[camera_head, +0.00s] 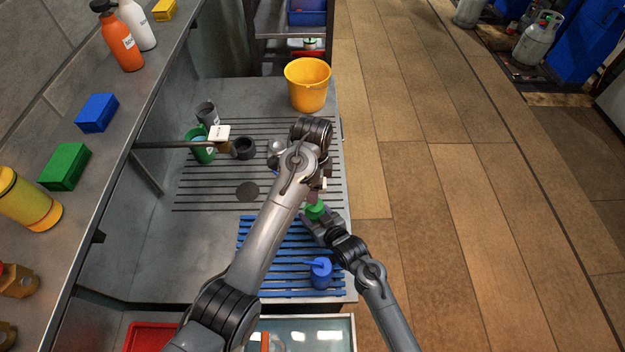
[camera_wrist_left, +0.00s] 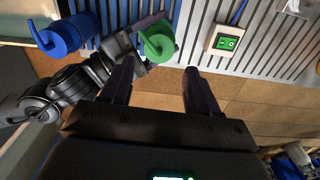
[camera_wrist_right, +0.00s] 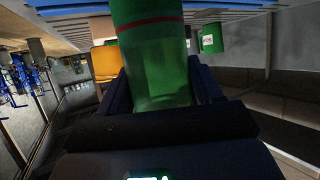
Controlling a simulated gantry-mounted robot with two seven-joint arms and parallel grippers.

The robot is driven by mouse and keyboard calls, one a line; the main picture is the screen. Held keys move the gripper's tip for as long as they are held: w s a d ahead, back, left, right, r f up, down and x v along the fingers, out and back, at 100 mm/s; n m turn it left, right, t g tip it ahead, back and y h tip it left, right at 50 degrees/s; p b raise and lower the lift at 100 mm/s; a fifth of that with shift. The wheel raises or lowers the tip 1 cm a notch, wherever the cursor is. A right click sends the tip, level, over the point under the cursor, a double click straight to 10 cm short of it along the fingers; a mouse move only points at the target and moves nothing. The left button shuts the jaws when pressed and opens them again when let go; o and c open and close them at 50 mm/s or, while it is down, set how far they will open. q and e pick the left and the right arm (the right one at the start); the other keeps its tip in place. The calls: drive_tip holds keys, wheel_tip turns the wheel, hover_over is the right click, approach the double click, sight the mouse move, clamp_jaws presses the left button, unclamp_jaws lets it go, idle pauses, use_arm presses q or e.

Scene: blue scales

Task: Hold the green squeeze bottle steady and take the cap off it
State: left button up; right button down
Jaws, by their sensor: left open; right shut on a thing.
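The green squeeze bottle (camera_head: 315,210) is near the right edge of the sink top. The right wrist view shows its translucent green body (camera_wrist_right: 155,55) between the fingers of my right gripper (camera_wrist_right: 158,85), which is shut on it. Its green cap with a bent spout (camera_wrist_left: 157,42) shows from above in the left wrist view. My left gripper (camera_wrist_left: 156,72) is open, with its fingers apart and the cap just beyond the tips in that view. I see nothing between its fingers. In the head view my left arm hides part of the area around the bottle.
A blue squeeze bottle (camera_head: 320,272) stands on the blue slatted rack (camera_head: 265,283) close by. A yellow bucket (camera_head: 307,90), a green cup (camera_head: 201,150) and a dark ring (camera_head: 243,148) are farther back. The ribbed top left of my arm has free room.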

sight(315, 216)
use_arm(q)
wheel_tip(315, 216, down, 9)
drive_tip(key=shift+r, duration=0.2)
idle(0.3)
drive_tip(key=c, duration=0.8)
drive_tip(key=n, duration=0.6)
drive_tip(key=shift+s+n, duration=0.15)
drive_tip(key=shift+n, duration=0.25)
drive_tip(key=o, duration=1.1)
drive_tip(key=shift+o, duration=0.2)
drive_tip(key=shift+s+d, duration=0.1)
